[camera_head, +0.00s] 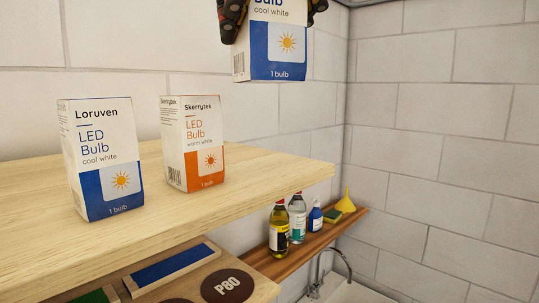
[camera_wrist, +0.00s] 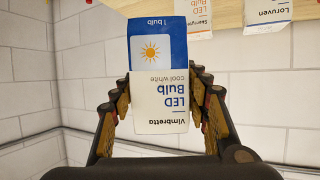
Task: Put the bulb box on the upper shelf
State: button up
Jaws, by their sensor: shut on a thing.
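A blue-and-white cool white bulb box (camera_head: 275,40) is held in the air at the top of the head view, right of and above the boxes on the shelf. In the wrist view it reads Vimbretta (camera_wrist: 160,90) and appears upside down. My gripper (camera_head: 273,8) is shut on its sides, one finger on each side; its top is cut off in the head view. The upper shelf (camera_head: 250,178) is a pale wood board. On it stand a blue-and-white Loruven box (camera_head: 100,158) and an orange-and-white Skerrytek box (camera_head: 193,143), both upright. The held box is clear of the shelf.
The shelf top right of the Skerrytek box is bare. A lower level holds sanding discs (camera_head: 227,286) and a blue pad (camera_head: 170,266). A darker shelf (camera_head: 330,235) carries bottles (camera_head: 279,227), a sponge (camera_head: 333,215) and a yellow funnel (camera_head: 346,201). A tap (camera_head: 338,262) stands below.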

jog(key=shift+w+d+f, duration=0.1)
jog(key=shift+w+d, duration=0.1)
jog(key=shift+w, duration=0.05)
jog(key=w+f, duration=0.3)
jog(key=w, duration=0.1)
jog(key=w+a+f, duration=0.1)
jog(key=w+f, duration=0.3)
jog(key=w+a+f, duration=0.1)
jog(key=w+f, duration=0.3)
jog(key=shift+w+a+f, duration=0.15)
jog(key=shift+w+a, duration=0.1)
jog(key=shift+w, duration=0.15)
jog(key=shift+s+f, duration=0.1)
jog(key=shift+f, duration=0.5)
jog(key=shift+f, duration=0.15)
jog(key=o, duration=1.1)
